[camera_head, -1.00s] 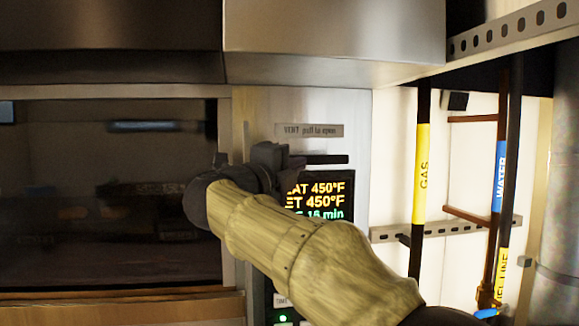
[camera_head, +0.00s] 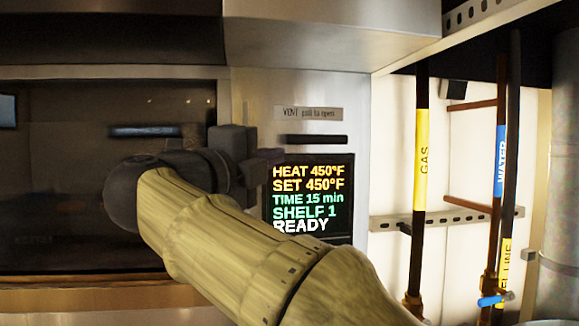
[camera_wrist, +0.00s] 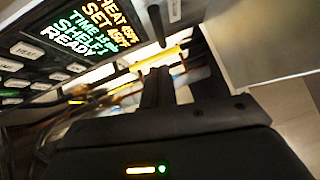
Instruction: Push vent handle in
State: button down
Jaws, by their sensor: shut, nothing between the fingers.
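In the wrist view the handle (camera_wrist: 157,25) shows as a short dark bar near the top, next to the display. My gripper (camera_head: 268,160) is shut and empty, left of and a little below the handle in the head view, with a visible gap between them in that picture. Its dark fingers also show in the wrist view (camera_wrist: 157,80). How far the handle sticks out is hard to tell.
The lit display (camera_head: 308,195) reads heat 450°F, set 450°F, 15 min, shelf 1, ready. A dark oven window (camera_head: 60,200) lies to the left. A steel hood (camera_head: 330,35) overhangs above. Yellow-marked gas (camera_head: 422,150) and blue-marked water (camera_head: 499,165) pipes stand at the right.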

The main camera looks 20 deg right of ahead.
jog(key=w+a+f+n+t+y+b, duration=0.1)
jog(key=w+a+f+n+t+y, duration=0.5)
jog(key=w+f+n+t+y, duration=0.65)
notch_tip(320, 180, down, 18)
jog(key=s+n+g+y, duration=0.1)
jog(key=n+g+y, duration=0.3)
jog(key=n+g, duration=0.7)
jog(key=s+d+f+n+g, duration=0.2)
jog(key=s+f, duration=0.2)
jog(key=f, duration=0.5)
jog(key=s+d+f+n+g, duration=0.3)
jog(key=s+f, duration=0.2)
jog(key=f, duration=0.3)
jog(key=s+d+f+g, duration=0.2)
jog(key=s+f+g, duration=0.1)
jog(key=s+f, duration=0.2)
jog(key=s+d+f+n+g+h+b, duration=0.1)
jog(key=s+d+f+g, duration=0.2)
jog(key=s+f, duration=0.3)
jog(key=s, duration=0.3)
jog(key=shift+s+f, duration=0.3)
